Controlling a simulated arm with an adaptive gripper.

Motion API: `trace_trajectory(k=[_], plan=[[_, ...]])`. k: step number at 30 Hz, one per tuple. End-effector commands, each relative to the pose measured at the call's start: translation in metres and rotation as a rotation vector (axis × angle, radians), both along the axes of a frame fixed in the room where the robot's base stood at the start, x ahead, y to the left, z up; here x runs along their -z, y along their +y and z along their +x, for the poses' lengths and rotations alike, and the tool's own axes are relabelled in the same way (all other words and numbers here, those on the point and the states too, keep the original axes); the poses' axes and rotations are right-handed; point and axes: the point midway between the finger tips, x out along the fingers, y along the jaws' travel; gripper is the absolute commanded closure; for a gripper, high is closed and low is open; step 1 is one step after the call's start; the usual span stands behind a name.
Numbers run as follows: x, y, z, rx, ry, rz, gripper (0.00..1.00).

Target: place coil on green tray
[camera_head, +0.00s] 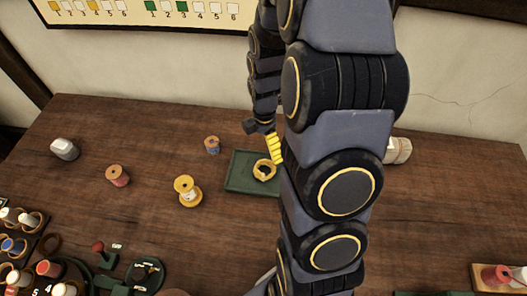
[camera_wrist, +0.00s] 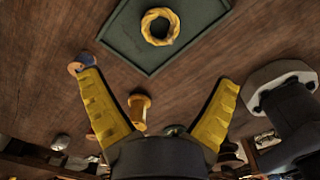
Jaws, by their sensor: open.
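The coil (camera_head: 265,169) is a yellow ring of rope. It lies flat on the green tray (camera_head: 240,186), towards its right side in the head view. In the wrist view the coil (camera_wrist: 160,26) lies on the green tray (camera_wrist: 148,63) with bare tray around it. My gripper (camera_wrist: 160,98) is open, with its yellow fingers spread and nothing between them. In the head view a yellow finger (camera_head: 275,148) shows beside the coil, and my arm hides the rest of the gripper and the tray's right part.
A grey-white object (camera_head: 65,149) stands farther left. Racks of spools (camera_head: 14,245) fill the lower left. A wooden tray with a red spool (camera_head: 495,277) is at lower right.

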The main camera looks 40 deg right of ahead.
Motion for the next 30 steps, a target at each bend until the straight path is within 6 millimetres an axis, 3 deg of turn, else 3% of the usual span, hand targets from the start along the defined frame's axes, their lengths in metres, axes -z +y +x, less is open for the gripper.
trace_trajectory(k=[5, 8, 12, 18, 24, 30], plan=[[-0.027, 0.018, -0.005, 0.120, 0.008, -0.006, 0.10], [-0.058, 0.043, -0.019, 0.301, 0.023, -0.016, 0.10], [-0.103, 0.083, -0.054, 0.627, 0.052, -0.034, 0.10], [-0.147, 0.127, -0.119, 1.080, 0.091, -0.070, 0.10], [-0.167, 0.145, -0.165, 1.377, 0.100, -0.100, 0.10], [-0.170, 0.149, -0.177, 1.465, 0.106, -0.111, 0.10]])
